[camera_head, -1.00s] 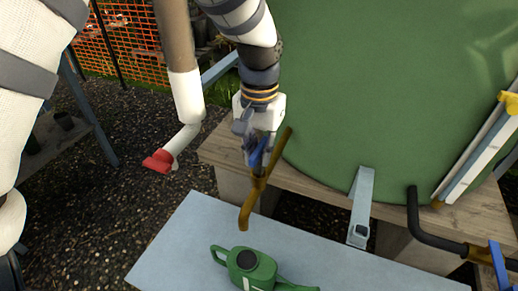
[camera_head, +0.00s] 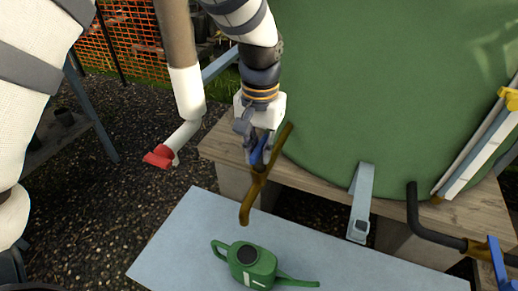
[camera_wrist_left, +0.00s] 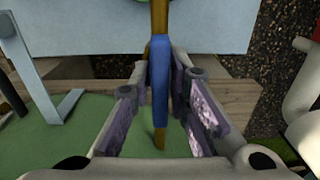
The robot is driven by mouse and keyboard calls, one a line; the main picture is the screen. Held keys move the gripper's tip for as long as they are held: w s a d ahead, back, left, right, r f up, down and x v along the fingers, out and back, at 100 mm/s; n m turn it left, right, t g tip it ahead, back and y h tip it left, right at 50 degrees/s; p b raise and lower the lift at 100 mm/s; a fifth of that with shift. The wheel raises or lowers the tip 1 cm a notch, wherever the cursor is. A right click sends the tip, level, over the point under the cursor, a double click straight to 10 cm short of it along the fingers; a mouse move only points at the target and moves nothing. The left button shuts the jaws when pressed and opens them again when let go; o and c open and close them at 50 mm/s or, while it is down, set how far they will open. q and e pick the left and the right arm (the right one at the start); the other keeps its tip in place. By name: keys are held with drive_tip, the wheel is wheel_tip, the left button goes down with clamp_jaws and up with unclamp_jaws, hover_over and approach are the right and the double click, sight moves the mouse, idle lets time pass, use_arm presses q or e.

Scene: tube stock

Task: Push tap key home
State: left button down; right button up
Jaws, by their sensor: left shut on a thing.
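The blue tap key (camera_head: 262,151) sits on a brass tap (camera_head: 254,193) that sticks out from the green tank's front, its spout bent downward. In the left wrist view the key (camera_wrist_left: 160,80) is a long blue bar standing between the fingers, with brass showing beyond both ends. My left gripper (camera_head: 257,150) is at the key, closed in around it from both sides; the fingers partly hide the key in the head view. My right gripper does not show.
A green watering can (camera_head: 250,264) stands on the grey-blue board (camera_head: 180,250) below the spout. The green tank (camera_head: 400,90) rests on a wooden platform (camera_head: 310,185). A white pipe with a red end (camera_head: 160,157) hangs left. A second tap with a blue key (camera_head: 497,264) is far right.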

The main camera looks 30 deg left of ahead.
use_arm(q)
drive_tip(key=shift+f, duration=0.7)
idle(0.4)
idle(1.1)
drive_tip(key=c, duration=1.4)
unclamp_jaws()
drive_tip(key=shift+c, duration=0.2)
wheel_tip(320, 180, up, 12)
drive_tip(key=shift+r, duration=0.1)
